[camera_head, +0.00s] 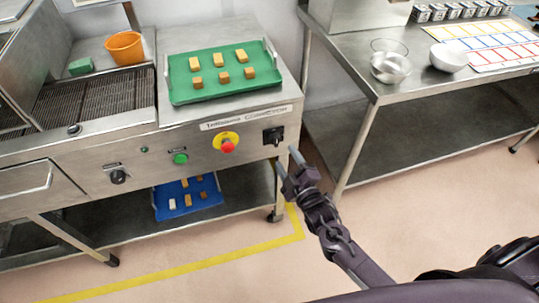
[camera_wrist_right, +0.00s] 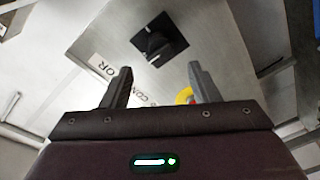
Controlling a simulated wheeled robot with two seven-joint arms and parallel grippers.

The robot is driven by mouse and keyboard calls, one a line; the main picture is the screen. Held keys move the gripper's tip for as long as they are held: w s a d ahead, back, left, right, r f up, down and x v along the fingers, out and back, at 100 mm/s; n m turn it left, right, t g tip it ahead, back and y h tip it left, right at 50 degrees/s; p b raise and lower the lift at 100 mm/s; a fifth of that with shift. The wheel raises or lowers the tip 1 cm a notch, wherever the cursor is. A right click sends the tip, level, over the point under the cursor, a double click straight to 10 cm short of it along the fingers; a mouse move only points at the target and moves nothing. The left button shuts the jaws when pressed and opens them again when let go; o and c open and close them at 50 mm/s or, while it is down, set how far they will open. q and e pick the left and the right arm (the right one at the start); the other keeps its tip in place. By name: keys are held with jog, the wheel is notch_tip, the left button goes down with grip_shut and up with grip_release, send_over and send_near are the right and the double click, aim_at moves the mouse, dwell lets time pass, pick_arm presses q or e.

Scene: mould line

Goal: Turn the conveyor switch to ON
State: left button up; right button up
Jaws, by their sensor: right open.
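The conveyor switch (camera_head: 273,135) is a black rotary knob on a dark square plate, at the right end of the machine's steel front panel. In the right wrist view the switch (camera_wrist_right: 157,43) lies ahead, beyond the fingertips and between their lines. The knob's setting is too small to read. My right gripper (camera_head: 288,160) is open and empty, just below and to the right of the switch, apart from it. Its two fingers also show in the right wrist view (camera_wrist_right: 160,72). My left gripper is not in view.
A red emergency button (camera_head: 227,146) on yellow and a green button (camera_head: 181,158) sit left of the switch. A green tray (camera_head: 190,98) of blocks lies on top, a blue tray (camera_head: 160,206) below. A steel table (camera_head: 365,80) stands right, past a floor gap.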

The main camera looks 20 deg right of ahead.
aim_at(277, 144)
jog(key=shift+w+a, duration=0.25)
jog(key=shift+w, duration=1.5)
jog(key=shift+w+a, duration=0.2)
jog(key=shift+w, duration=1.5)
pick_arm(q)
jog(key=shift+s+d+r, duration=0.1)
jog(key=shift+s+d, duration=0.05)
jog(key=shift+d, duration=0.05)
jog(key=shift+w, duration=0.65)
pick_arm(e)
jog(key=shift+f, duration=0.15)
jog(key=c, duration=0.8)
